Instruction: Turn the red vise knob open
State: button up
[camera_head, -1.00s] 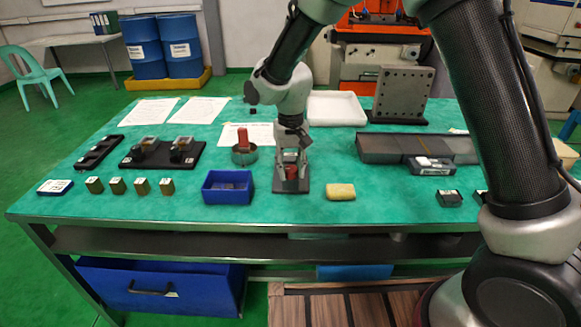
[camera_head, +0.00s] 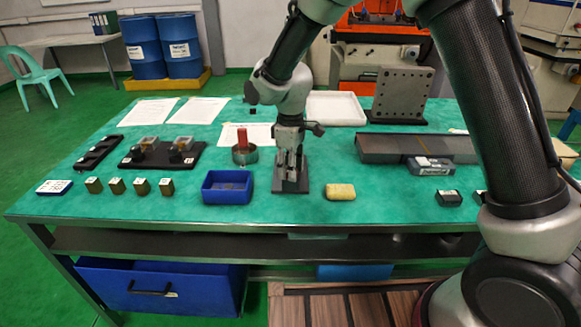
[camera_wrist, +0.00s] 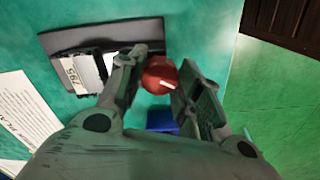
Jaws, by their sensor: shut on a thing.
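The red vise knob (camera_wrist: 159,76) shows in the wrist view as a round red cap with a pale mark. It lies between the two fingers of my gripper (camera_wrist: 162,80), which is shut on it. In the head view my gripper (camera_head: 289,168) points down over the vise (camera_head: 290,186), and its fingers hide the knob. The dark vise base also shows in the wrist view (camera_wrist: 100,36), with a metal block labelled in black beside the left finger. The fingers and hand hide part of the vise.
A blue bin (camera_head: 228,200) stands close left of the vise, and a yellow sponge (camera_head: 340,191) lies to its right. Behind it is a round metal cup (camera_head: 244,156) with a red item. A long dark grey block (camera_head: 415,149) lies further right.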

jog(key=n, duration=0.5)
jog(key=shift+n, duration=0.4)
dwell(0.4)
jog(key=o, duration=1)
jog(key=shift+o, duration=0.2)
notch_tip(320, 180, up, 12)
